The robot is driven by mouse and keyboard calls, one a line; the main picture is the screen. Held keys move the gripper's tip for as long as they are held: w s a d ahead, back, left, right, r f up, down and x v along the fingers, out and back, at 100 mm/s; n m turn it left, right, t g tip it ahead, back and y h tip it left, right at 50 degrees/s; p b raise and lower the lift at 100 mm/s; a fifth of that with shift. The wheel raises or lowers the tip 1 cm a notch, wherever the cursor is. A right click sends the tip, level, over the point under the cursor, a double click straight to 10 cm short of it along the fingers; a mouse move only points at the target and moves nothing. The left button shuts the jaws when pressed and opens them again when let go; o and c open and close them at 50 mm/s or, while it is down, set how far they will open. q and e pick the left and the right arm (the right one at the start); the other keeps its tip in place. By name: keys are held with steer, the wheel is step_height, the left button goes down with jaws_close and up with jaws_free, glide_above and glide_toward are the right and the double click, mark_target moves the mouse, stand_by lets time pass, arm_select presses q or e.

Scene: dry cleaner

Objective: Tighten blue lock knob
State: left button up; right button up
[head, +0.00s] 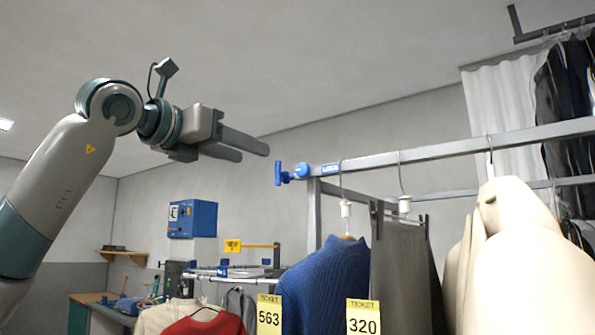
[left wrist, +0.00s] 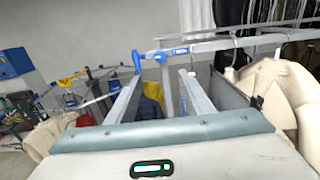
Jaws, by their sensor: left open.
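The blue lock knob (head: 280,173) is a small T-shaped handle on a blue collar (head: 301,170) at the left end of a grey metal rail. My left gripper (head: 254,153) is up and to the left of the knob, its two grey fingers parallel and pointing right toward the rail end. It is open, empty and apart from the knob. In the left wrist view the knob (left wrist: 136,60) stands upright beyond the tip of the left-hand finger, and the open fingers (left wrist: 160,76) frame part of the rail stand. My right gripper is in neither view.
The grey rail (head: 440,152) carries a blue sweater (head: 328,285), grey trousers (head: 402,270) and a cream coat (head: 525,265), close below and right of the knob. A blue wall box (head: 192,219) hangs farther back. The space left of the knob is clear.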

arm_select(q)
steer(key=shift+d, duration=0.1)
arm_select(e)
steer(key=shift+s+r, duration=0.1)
arm_select(q)
steer(key=p, duration=0.9)
glide_toward(301, 170)
steer(key=x, duration=0.7)
steer(key=shift+w+d+r, duration=0.1)
steer(key=shift+w+d, duration=0.1)
steer(key=shift+w, duration=0.05)
steer(key=shift+w+d, duration=0.3)
steer(key=shift+w, duration=0.15)
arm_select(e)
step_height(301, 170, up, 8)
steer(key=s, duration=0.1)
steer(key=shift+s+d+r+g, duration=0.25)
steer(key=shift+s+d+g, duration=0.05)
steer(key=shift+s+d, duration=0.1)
arm_select(q)
steer(key=c, duration=1)
